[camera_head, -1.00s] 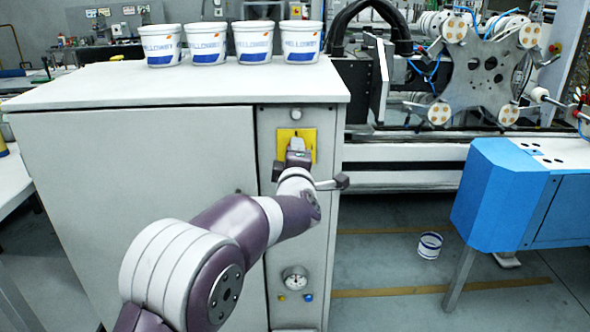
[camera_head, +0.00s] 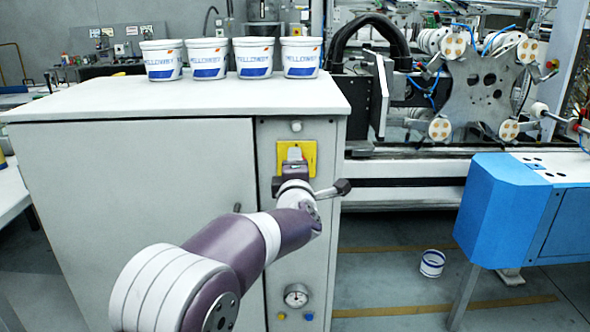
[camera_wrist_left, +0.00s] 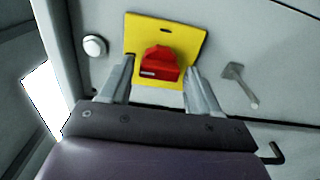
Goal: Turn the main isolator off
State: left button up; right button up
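The main isolator is a red knob (camera_wrist_left: 160,64) on a yellow plate (camera_head: 310,152); the plate also shows in the left wrist view (camera_wrist_left: 190,45). The plate is on the narrow right-hand panel of the grey cabinet. My left gripper (camera_head: 294,154) is in front of the plate and hides the knob in the head view. In the left wrist view my left gripper (camera_wrist_left: 160,80) is open, one finger on each side of the knob, with gaps visible between fingers and knob. My right gripper is in neither view.
A white round button (camera_head: 296,126) is above the plate, and a gauge (camera_head: 296,295) is low on the panel. Several white tubs (camera_head: 208,58) stand on the cabinet top (camera_head: 180,98). A blue machine (camera_head: 500,205) is at the right; a tub (camera_head: 432,263) is on the floor.

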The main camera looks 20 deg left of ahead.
pick_arm(q)
jog(key=v, duration=1.2)
jog(key=shift+s, duration=0.35)
jog(key=shift+d, duration=0.1)
